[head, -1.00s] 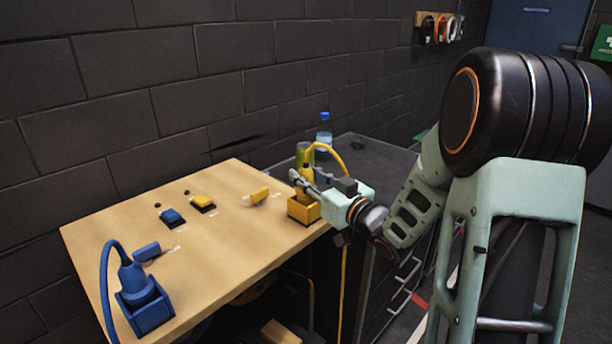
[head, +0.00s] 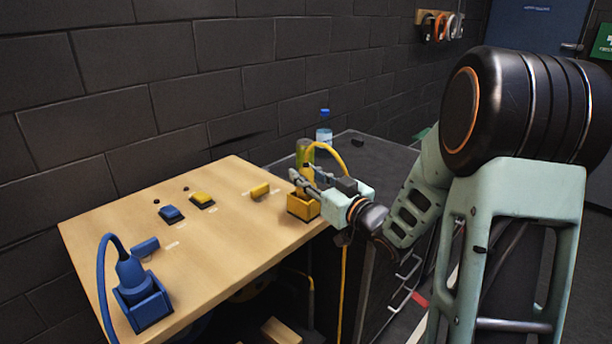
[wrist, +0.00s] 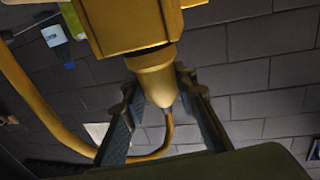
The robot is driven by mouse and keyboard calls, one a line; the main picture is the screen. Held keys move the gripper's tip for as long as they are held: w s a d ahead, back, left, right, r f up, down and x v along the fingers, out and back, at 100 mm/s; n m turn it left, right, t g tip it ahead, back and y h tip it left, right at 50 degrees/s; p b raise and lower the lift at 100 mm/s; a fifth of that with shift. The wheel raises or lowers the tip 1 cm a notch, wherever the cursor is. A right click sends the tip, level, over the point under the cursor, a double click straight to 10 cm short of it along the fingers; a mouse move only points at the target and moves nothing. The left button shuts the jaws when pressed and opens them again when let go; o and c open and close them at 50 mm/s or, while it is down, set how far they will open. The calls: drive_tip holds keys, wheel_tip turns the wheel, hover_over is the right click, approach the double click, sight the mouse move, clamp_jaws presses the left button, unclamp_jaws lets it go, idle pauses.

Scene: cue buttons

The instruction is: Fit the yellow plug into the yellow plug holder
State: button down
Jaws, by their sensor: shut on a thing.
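The yellow plug (wrist: 156,82) is between the fingers of my gripper (wrist: 157,92), which is shut on it. Its yellow cable (wrist: 45,120) curves away from the plug's narrow end and arches above my gripper in the head view. The open-topped yellow plug holder (head: 302,207) stands at the table's right end, directly under my gripper (head: 303,180). In the wrist view a broad yellow block at the top meets the plug, with a dark line between them. I cannot tell how deep the plug sits, since my fingers cover it in the head view.
A blue plug (head: 131,273) stands in a blue holder (head: 146,307) at the wooden table's near left. Blue (head: 171,213) and yellow (head: 202,199) buttons and small blue (head: 145,246) and yellow (head: 260,190) blocks lie between. A bottle (head: 324,134) and green can stand behind my gripper.

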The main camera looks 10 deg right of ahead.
drive_tip(key=c, duration=1.5)
unclamp_jaws()
drive_tip(key=v, duration=1.2)
